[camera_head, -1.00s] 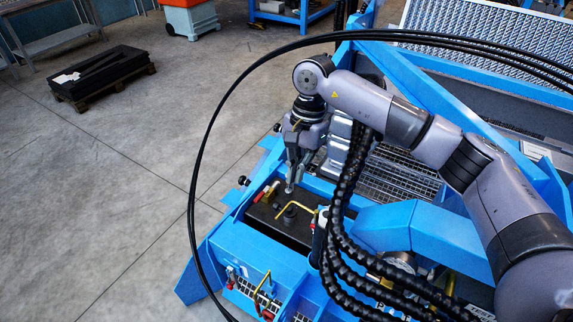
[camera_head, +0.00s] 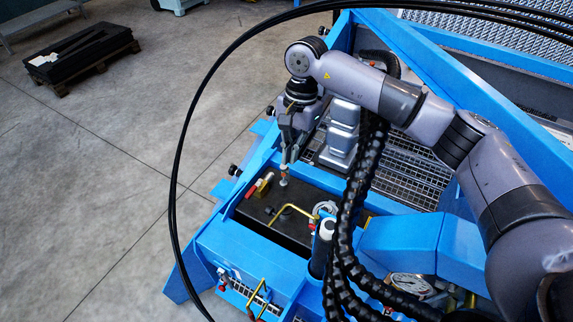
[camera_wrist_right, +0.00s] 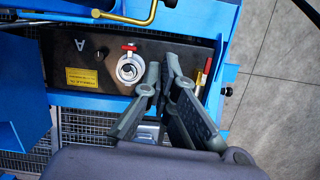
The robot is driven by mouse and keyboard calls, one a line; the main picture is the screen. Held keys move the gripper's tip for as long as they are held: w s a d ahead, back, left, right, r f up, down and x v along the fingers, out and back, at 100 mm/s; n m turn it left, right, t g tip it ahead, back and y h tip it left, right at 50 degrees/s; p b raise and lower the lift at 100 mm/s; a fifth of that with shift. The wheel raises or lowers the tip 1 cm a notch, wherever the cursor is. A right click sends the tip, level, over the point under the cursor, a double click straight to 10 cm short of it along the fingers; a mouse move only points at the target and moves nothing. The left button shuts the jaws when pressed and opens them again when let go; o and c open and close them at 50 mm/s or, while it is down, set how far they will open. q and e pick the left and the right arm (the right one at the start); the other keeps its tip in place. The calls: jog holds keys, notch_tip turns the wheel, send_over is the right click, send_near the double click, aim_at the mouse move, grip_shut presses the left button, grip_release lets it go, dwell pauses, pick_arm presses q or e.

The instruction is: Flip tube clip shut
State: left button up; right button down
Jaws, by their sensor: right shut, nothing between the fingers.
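My right gripper (camera_head: 283,180) points down over a black panel (camera_head: 240,215) in a blue frame; its fingers are shut and empty. In the right wrist view, the gripper (camera_wrist_right: 160,68) is beside a pale round fitting with a red handle (camera_wrist_right: 130,68). The fingers look close to the fitting's right side; I cannot tell whether they touch it. My left gripper is not in view.
A bent yellow rod (camera_head: 293,209) crosses the panel, and a brass and red piece (camera_head: 262,185) is at its left end. A black cylinder with a white top (camera_head: 322,245) stands at its right. Open concrete floor (camera_head: 120,170) is at the left.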

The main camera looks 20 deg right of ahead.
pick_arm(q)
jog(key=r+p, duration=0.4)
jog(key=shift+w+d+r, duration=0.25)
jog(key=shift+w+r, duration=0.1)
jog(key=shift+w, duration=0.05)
pick_arm(e)
jog(key=s+a+f, duration=0.1)
jog(key=a+f, duration=0.1)
jog(key=f, duration=0.3)
jog(key=s+a+f, duration=0.2)
jog(key=f, duration=0.3)
jog(key=shift+s, duration=0.25)
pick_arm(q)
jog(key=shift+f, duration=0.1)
